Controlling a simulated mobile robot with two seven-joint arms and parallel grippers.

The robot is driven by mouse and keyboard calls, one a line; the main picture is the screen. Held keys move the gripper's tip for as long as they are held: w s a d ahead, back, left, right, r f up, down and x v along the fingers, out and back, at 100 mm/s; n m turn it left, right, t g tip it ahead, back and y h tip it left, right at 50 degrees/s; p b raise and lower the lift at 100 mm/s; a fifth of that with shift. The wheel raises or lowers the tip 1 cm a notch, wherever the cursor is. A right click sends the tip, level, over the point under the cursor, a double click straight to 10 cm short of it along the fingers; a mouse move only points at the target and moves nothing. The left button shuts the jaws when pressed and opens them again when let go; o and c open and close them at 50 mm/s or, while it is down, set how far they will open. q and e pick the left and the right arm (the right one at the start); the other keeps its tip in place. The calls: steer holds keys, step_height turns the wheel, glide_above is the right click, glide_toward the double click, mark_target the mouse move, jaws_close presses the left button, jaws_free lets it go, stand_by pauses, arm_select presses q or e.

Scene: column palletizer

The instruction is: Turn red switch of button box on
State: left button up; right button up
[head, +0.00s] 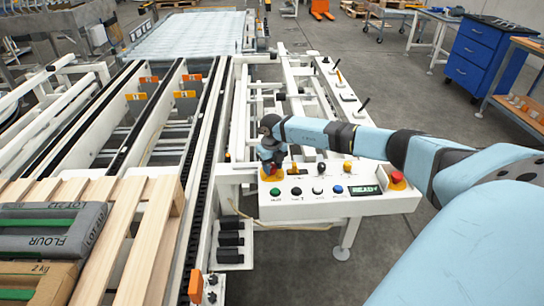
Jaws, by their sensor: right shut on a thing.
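The white button box (322,205) stands right of the conveyor in the head view. My right arm reaches in from the right, and my right gripper (270,164) points down at the box's left end. It is shut on the red switch (271,174), which sits on a yellow base and is mostly hidden by the fingers. I cannot tell the switch's exact angle. The display (364,190) reads READY in green. My left gripper is out of view.
The box also carries a green button (275,191), a white button (317,190), a blue button (338,189) and a red mushroom button (397,178) on yellow. A wooden pallet (150,235) with flour bags (48,231) lies at left. A blue cabinet (480,52) stands back right.

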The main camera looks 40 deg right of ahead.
mark_target(272, 166)
steer(key=shift+m, duration=0.4)
steer(key=o, duration=0.9)
step_height(272, 166, up, 14)
steer(key=shift+f+p, duration=0.1)
steer(key=shift+p, duration=0.3)
stand_by(0.4)
